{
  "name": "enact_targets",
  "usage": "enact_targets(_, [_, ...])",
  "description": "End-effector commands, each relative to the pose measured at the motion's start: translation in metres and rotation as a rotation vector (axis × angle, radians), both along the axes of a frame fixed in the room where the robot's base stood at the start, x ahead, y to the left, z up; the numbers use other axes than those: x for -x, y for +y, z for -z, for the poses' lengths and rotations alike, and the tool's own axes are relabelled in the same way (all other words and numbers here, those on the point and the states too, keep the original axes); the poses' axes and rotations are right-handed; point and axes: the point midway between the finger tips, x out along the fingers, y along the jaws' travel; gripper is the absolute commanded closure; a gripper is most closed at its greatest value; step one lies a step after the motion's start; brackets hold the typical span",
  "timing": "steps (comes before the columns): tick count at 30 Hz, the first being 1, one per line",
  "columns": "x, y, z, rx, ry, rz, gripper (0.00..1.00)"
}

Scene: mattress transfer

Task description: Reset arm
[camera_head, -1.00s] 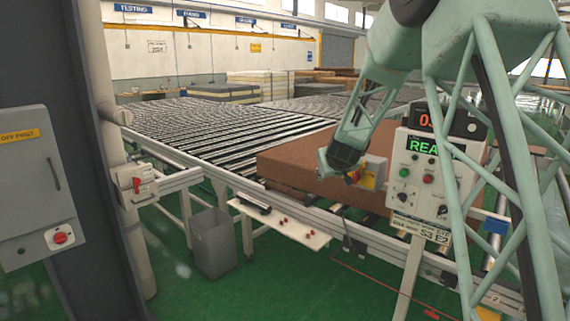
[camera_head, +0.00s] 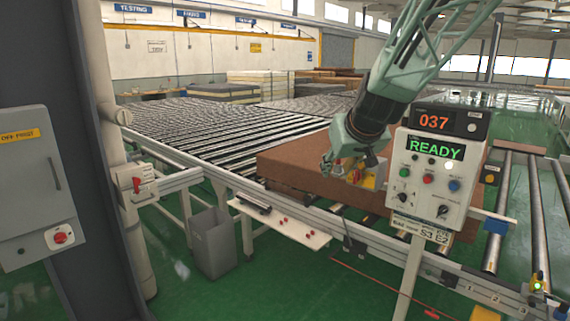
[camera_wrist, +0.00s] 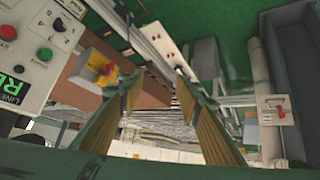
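My arm comes in from the top right of the head view. My gripper (camera_head: 343,168) hangs in front of the brown mattress-like block (camera_head: 290,160). In the wrist view its two fingers, with yellow-brown inner faces, stand apart with nothing between them (camera_wrist: 157,85). The brown block lies flat on the roller conveyor (camera_head: 200,130). A control panel (camera_head: 432,175) stands to the right of my gripper. Its screen reads READY, and the display above it reads 037. A small yellow and red device (camera_head: 374,172) is close beside my gripper; contact cannot be told.
A grey bin (camera_head: 212,245) stands on the green floor under the conveyor's near side. A white shelf (camera_head: 280,222) juts out from the conveyor frame. A dark column (camera_head: 85,150) and a grey cabinet (camera_head: 30,185) stand at left. More rollers (camera_head: 535,200) lie at right.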

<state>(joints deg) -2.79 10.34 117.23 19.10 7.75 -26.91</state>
Motion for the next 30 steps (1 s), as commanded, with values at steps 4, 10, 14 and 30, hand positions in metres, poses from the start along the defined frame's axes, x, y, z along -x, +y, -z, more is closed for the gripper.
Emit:
enact_targets(4, [0.034,0.0,-0.012,-0.011,0.024,-0.001,0.69])
enact_targets(10, [0.079,-0.001,-0.022,-0.025,0.061,0.001,0.69])
enact_targets(14, [0.11,-0.002,-0.028,-0.033,0.088,0.004,0.69])
enact_targets(30, [0.239,-0.01,-0.039,-0.05,0.193,0.028,0.69])
